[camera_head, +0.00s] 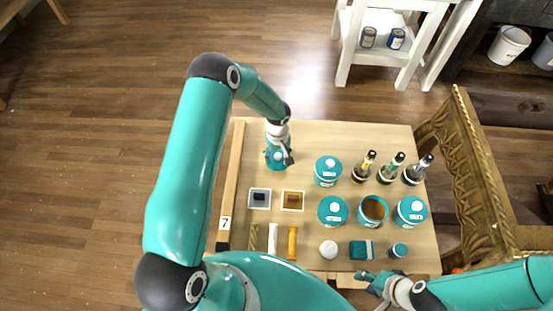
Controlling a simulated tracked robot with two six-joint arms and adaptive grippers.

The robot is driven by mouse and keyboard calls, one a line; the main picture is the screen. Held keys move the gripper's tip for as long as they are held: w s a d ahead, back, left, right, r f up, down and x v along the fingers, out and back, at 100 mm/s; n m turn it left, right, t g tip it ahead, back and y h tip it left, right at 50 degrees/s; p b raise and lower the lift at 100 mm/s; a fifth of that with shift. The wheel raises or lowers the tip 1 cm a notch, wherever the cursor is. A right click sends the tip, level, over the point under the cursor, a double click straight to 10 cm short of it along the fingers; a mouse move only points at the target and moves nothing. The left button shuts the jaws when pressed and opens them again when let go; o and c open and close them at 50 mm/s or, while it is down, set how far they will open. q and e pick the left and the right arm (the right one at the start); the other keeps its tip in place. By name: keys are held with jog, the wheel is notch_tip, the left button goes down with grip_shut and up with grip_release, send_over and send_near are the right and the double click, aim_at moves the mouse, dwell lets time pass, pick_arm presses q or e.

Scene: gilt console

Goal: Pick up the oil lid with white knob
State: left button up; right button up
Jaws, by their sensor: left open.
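A teal round piece with a small white knob (273,163) shows at the back left of the wooden board, partly hidden by my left gripper (284,160). The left gripper is open over and beside it; I cannot tell whether they touch. More teal round lids with white knobs top jars at the back (328,168), middle (332,211) and right (411,211). Labels are too small to read, so I cannot tell which is oil. An uncovered teal jar (373,210) shows brown contents. My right gripper (371,283) is at the board's front edge, its opening unclear.
Several dark bottles (390,170) stand at the back right. Two small square dishes (292,200), coloured sticks (292,243), a white round piece (328,249), a teal block (361,250) and a small teal jar (398,250) occupy the front. A gilt frame (455,170) borders the right.

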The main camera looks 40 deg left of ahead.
pick_arm(q)
jog(key=shift+f, duration=0.35)
grip_shut()
jog(key=shift+r, duration=0.1)
